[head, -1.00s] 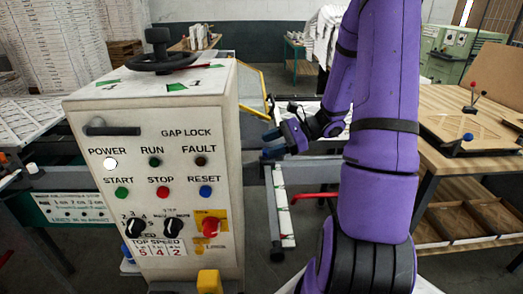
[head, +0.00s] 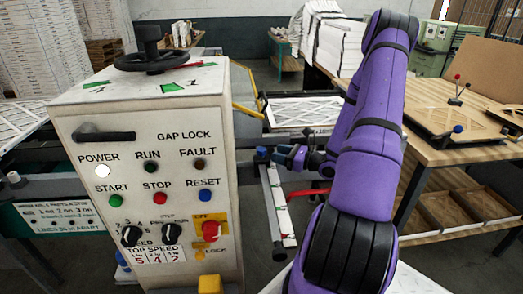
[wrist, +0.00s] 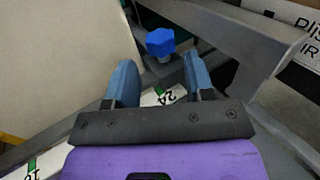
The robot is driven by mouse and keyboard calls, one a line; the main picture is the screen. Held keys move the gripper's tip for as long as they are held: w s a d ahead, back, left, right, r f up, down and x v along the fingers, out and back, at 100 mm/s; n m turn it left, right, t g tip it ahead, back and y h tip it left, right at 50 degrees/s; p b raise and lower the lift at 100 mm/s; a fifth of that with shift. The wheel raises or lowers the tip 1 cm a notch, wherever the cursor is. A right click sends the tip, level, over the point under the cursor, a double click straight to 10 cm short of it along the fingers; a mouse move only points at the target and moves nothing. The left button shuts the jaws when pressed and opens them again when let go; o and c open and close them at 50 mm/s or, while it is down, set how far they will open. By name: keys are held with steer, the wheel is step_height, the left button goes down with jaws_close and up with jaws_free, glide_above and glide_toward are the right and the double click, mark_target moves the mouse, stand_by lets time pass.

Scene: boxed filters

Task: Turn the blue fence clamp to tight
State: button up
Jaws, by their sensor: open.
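The blue fence clamp knob (wrist: 160,41) shows in the wrist view, standing on a grey post above the rail and just beyond my fingertips. My gripper (wrist: 159,66) is open, its two blue fingers apart, with the knob lined up between and slightly ahead of them. They do not appear to touch it. In the head view my gripper (head: 284,156) is low beside the control cabinet, pointing left. A small blue spot just left of the fingers looks like the clamp knob (head: 262,152), partly hard to tell from the fingers.
The control cabinet (head: 150,185) with buttons and dials stands close on the left. A scale strip (wrist: 158,97) with numbers runs beneath my fingers. A red handle (head: 308,192) sticks out below the gripper. A wooden bench (head: 440,155) is on the right.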

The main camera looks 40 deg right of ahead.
mark_target(262, 149)
steer(key=x, duration=0.7)
steer(key=c, duration=0.7)
